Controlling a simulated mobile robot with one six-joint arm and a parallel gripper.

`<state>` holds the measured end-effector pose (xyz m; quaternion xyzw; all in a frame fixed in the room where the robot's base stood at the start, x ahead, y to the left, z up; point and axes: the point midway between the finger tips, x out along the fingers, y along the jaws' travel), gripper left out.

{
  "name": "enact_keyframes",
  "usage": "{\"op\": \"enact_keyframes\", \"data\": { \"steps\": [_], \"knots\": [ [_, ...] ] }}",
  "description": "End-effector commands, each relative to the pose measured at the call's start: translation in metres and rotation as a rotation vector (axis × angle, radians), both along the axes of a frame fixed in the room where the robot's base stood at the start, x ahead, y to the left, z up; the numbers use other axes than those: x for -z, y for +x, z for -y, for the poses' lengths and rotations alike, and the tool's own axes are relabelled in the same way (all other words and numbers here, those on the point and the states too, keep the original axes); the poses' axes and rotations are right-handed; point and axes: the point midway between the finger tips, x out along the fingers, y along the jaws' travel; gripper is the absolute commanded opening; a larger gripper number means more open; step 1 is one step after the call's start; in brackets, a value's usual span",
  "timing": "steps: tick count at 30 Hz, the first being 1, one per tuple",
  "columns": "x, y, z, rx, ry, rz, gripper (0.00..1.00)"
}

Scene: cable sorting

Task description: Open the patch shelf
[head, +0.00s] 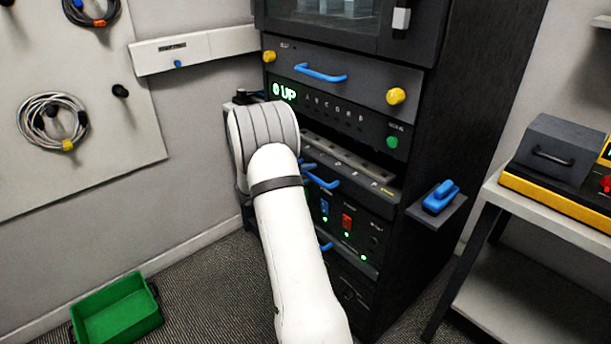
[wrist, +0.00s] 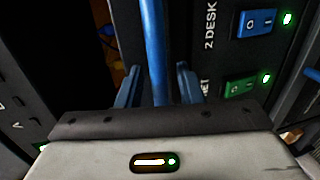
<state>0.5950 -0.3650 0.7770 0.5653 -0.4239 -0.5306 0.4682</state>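The patch shelf (head: 356,168) seems to be the narrow ledge with a row of ports at mid-height in the dark rack, partly hidden by my arm. A blue handle (head: 321,181) sits at its front. In the wrist view a blue handle bar (wrist: 155,45) runs upright in the picture between the two fingers of my gripper (wrist: 159,88). The fingers are apart, one on each side of the bar, with gaps visible. My gripper is open, and my arm hides it in the head view.
Below the shelf is a panel with a blue switch (head: 324,207) and a red switch (head: 347,221). Above is a drawer with yellow knobs (head: 396,96). A blue object rests on a side ledge (head: 440,197). A green bin (head: 117,309) stands on the floor.

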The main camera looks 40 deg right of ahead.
Motion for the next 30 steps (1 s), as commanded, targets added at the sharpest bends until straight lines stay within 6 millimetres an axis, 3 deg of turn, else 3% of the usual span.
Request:
{"op": "enact_keyframes", "data": {
  "steps": [4,16,26,27,30],
  "knots": [
    [0.0,0.0001,-0.0002,0.0,0.0,0.0,0.33],
    [0.0,0.0001,-0.0006,0.0,0.0,0.0,0.01],
    [0.0002,0.0,-0.0008,0.0,0.001,-0.001,0.0],
    [0.0,0.0002,-0.01,-0.002,0.001,-0.002,0.0],
    [0.0005,-0.0012,-0.0028,0.002,0.001,0.0,0.0]
  ]
}}
